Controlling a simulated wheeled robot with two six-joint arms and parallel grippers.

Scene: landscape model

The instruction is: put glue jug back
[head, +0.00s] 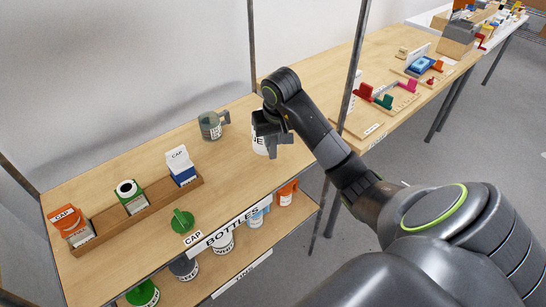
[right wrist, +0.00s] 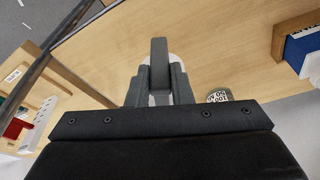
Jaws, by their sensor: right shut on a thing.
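The glue jug (head: 259,147) is a white jug near the right end of the wooden top shelf. The letters "UE" show on its label, and the rest is covered. My right gripper (head: 268,128) is shut on it from above and hides much of it. Whether the jug touches the shelf is not clear. In the right wrist view, a little of its white body (right wrist: 173,58) shows behind my fingers (right wrist: 160,78). My left gripper is not in view.
A grey-green jug (head: 210,127) stands just left of the held jug. A wooden rack (head: 140,217) holds several bottles, and a green cap (head: 182,221) lies near the front edge. Several jugs stand on the lower shelf (head: 207,272).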

